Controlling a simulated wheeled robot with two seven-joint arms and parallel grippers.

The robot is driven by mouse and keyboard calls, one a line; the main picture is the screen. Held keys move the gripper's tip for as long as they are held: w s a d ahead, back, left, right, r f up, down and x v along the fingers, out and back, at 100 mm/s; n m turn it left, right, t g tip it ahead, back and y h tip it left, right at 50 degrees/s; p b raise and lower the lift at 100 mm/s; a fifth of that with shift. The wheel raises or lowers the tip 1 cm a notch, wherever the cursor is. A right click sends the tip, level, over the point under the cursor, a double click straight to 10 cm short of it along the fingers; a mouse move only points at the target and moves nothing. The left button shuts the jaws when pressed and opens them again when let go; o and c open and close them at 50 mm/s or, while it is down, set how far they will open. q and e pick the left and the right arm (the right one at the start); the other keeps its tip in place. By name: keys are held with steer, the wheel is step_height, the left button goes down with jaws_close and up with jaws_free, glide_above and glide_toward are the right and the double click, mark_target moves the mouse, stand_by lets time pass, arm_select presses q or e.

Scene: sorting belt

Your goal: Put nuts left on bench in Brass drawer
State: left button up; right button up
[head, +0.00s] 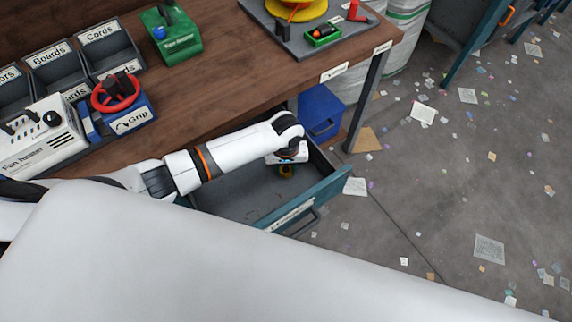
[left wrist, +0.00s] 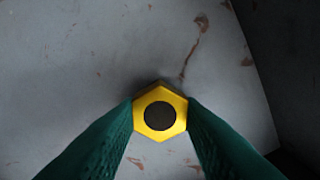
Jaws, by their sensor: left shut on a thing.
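A yellow hexagonal nut (left wrist: 177,99) with a dark round hole is pinched between the two green fingers of my left gripper (left wrist: 160,116). In the head view my left gripper (head: 287,166) points down inside the open drawer (head: 328,187), near its right end, with the yellow nut (head: 287,172) just below it. The drawer's grey floor shows under the nut in the left wrist view; I cannot tell whether the nut touches it. A label is on the drawer front, but its text is unreadable. No nuts show on the visible bench (head: 225,85). My right gripper is out of view.
Labelled grey bins (head: 58,70), a white fan heater (head: 40,137), a blue grip tester (head: 128,118) with a red wheel and a green box (head: 172,32) stand on the bench. A blue bin (head: 320,110) is beneath it. Paper scraps litter the floor.

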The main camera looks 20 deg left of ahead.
mark_target(285, 170)
arm_select(q)
steer(key=o, duration=1)
step_height(285, 170, up, 13)
steer(key=shift+r+p, duration=0.1)
steer(key=shift+p, duration=0.8)
